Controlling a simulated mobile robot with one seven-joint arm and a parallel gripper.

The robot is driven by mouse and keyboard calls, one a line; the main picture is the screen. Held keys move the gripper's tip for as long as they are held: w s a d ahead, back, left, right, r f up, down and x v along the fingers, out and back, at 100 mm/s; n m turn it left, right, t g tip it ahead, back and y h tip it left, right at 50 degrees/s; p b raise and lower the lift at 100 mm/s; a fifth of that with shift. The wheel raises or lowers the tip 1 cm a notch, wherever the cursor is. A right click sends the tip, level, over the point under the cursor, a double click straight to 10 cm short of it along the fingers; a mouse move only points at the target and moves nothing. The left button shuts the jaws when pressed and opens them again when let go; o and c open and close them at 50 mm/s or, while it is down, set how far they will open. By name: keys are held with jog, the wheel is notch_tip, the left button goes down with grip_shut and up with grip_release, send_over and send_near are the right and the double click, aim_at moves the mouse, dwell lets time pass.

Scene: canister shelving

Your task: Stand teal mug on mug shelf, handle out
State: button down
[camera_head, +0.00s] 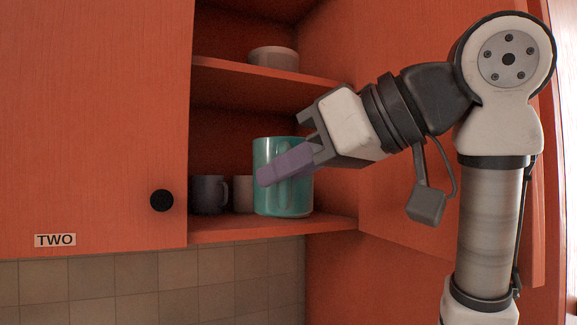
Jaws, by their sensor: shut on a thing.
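The teal mug (283,204) is upright at the right part of the lower cupboard shelf (230,231). My gripper (277,171) comes in from the right and is shut on the mug, with one purple finger across its near side. The other finger is mostly hidden. The mug's base overlaps the shelf in the picture; I cannot tell whether it touches.
A pale mug (243,194) stands between the dark and teal mugs, partly hidden. A white bowl (273,57) sits on the upper shelf (265,79). The door marked TWO (95,120) covers the left side. An orange panel (400,200) bounds the right, behind my arm.

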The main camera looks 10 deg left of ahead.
jog(key=w+a+p, duration=0.1)
jog(key=w+a, duration=0.3)
jog(key=w, duration=0.2)
jog(key=w+a+f+p, duration=0.1)
jog(key=w+a, duration=0.3)
jog(key=w, duration=0.3)
jog(key=w+a+f+p, duration=0.1)
jog(key=w+a+p, duration=0.1)
jog(key=w+a, duration=0.3)
jog(key=shift+w, duration=0.65)
jog(key=shift+w+a+f, duration=0.1)
jog(key=shift+a+f, duration=0.05)
jog(key=shift+f, duration=0.1)
jog(key=shift+f+b, duration=0.3)
jog(key=shift+f, duration=0.15)
jog(key=shift+f, duration=0.25)
jog(key=c, duration=1.3)
grip_release()
jog(key=b+v, duration=0.3)
jog(key=v, duration=1.1)
jog(key=shift+r, duration=0.1)
